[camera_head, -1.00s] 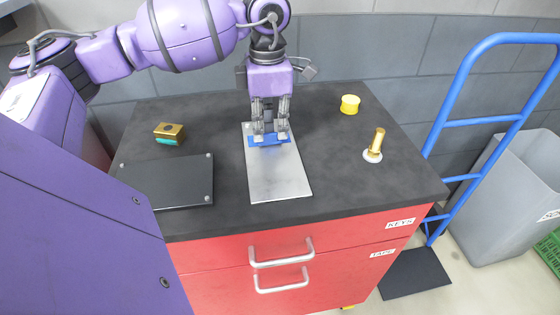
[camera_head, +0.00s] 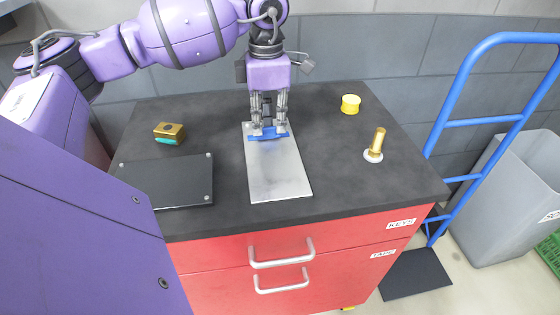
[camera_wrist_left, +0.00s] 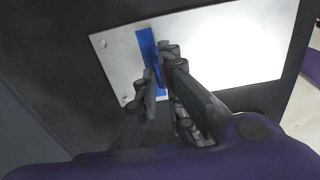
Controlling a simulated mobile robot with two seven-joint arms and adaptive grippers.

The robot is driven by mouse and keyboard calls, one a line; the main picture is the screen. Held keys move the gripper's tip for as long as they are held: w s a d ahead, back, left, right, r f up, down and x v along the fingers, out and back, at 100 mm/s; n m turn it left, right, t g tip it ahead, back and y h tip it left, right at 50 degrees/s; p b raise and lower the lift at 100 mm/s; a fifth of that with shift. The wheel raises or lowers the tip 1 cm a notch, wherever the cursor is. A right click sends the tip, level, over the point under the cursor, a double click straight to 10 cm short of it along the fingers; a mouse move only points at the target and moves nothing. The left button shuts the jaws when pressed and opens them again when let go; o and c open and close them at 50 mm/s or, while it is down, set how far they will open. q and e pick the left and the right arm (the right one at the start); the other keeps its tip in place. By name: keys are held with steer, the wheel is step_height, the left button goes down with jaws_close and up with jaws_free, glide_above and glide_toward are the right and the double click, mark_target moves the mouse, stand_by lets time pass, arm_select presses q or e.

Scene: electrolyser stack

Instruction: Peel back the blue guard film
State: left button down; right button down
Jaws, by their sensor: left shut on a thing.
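The blue guard film (camera_head: 266,134) is a narrow blue strip across the far part of a silver metal plate (camera_head: 280,175) on the dark cabinet top. Most of the plate in front of the strip is bare metal. My left gripper (camera_head: 269,131) points down over the strip and is shut on it. In the left wrist view the film (camera_wrist_left: 147,45) runs across the plate (camera_wrist_left: 240,50), with the fingers (camera_wrist_left: 158,75) on its middle. The fingers hide part of the film. My right gripper is not in view.
A black panel (camera_head: 165,182) lies left of the plate, with a brass block (camera_head: 169,130) behind it.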

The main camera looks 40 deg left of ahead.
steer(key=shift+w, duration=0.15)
arm_select(q)
steer(key=shift+w, duration=0.1)
steer(key=shift+w+a, duration=0.1)
steer(key=shift+a, duration=0.1)
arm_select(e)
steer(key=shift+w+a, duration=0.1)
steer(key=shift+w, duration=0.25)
arm_select(q)
steer(key=shift+w+a, duration=0.45)
steer(key=shift+a, duration=0.1)
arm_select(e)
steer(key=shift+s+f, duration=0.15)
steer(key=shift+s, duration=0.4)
arm_select(q)
steer(key=c, duration=1.7)
jaws_free()
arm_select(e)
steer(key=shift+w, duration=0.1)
